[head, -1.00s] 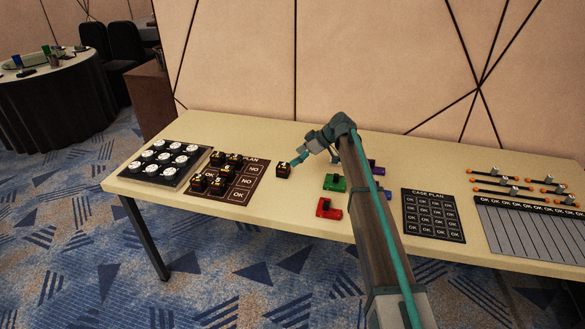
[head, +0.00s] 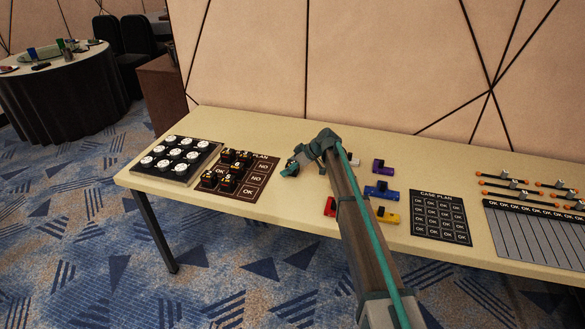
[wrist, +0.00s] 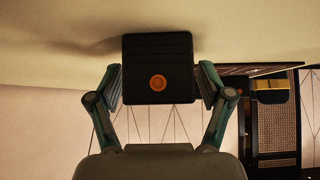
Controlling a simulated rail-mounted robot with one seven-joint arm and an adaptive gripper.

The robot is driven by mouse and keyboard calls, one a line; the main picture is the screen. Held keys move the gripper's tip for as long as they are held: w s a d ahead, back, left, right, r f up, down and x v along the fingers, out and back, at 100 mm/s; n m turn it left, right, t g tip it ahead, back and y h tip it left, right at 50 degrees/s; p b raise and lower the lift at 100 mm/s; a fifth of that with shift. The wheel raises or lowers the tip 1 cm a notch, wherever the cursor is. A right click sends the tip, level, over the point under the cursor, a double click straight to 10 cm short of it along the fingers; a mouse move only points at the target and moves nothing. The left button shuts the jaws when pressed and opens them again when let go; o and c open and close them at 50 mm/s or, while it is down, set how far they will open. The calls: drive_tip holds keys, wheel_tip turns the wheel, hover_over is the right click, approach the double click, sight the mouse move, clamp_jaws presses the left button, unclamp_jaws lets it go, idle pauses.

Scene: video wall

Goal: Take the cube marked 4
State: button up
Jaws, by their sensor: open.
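A black cube (wrist: 157,55) with an orange round mark on the side facing me fills the middle of the wrist view. My gripper (wrist: 159,84) is open, with one finger on each side of this cube. I cannot tell whether the fingers touch it. In the head view my gripper (head: 290,168) is low over the table and largely hides this cube. Its number cannot be read. Several other black cubes (head: 209,179) with orange markings stand on the dark plan board (head: 261,178) to the left; their numbers are too small to read.
A tray of white round pieces (head: 175,174) is at the table's left end. The case plan board (head: 439,217) lies farther right. The wall stands behind the table.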

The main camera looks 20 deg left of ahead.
drive_tip(key=c, duration=1.3)
